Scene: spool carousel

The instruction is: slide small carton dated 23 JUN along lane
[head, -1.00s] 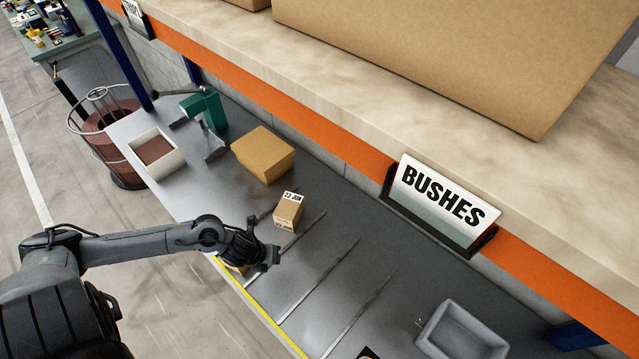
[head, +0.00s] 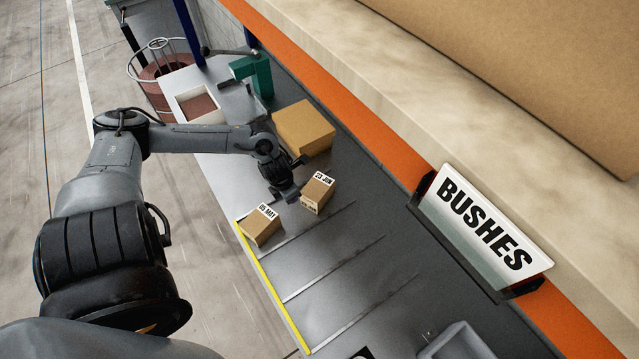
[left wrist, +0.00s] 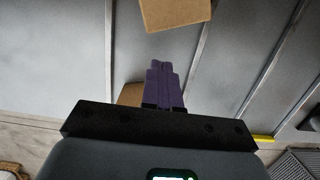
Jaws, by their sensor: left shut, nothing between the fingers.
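The small carton dated 23 JUN (head: 317,192) stands on the grey bench in the head view, toward the back of a lane. A second small carton, dated 05 MAY (head: 262,226), stands nearer the yellow front edge. My left gripper (head: 286,193) is just left of the 23 JUN carton; whether they touch is unclear. In the left wrist view its purple fingers (left wrist: 163,82) are shut and empty. One carton (left wrist: 175,12) shows past the fingertips and another (left wrist: 131,94) is partly hidden beside the fingers; no date is readable there. My right gripper is not in view.
A larger carton (head: 304,128) stands behind the gripper. Thin lane dividers (head: 333,268) run across the bench, with empty lanes to the right. A white bin (head: 197,101) and a green tool (head: 251,73) are at the far left. The BUSHES shelf (head: 480,225) overhangs at right.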

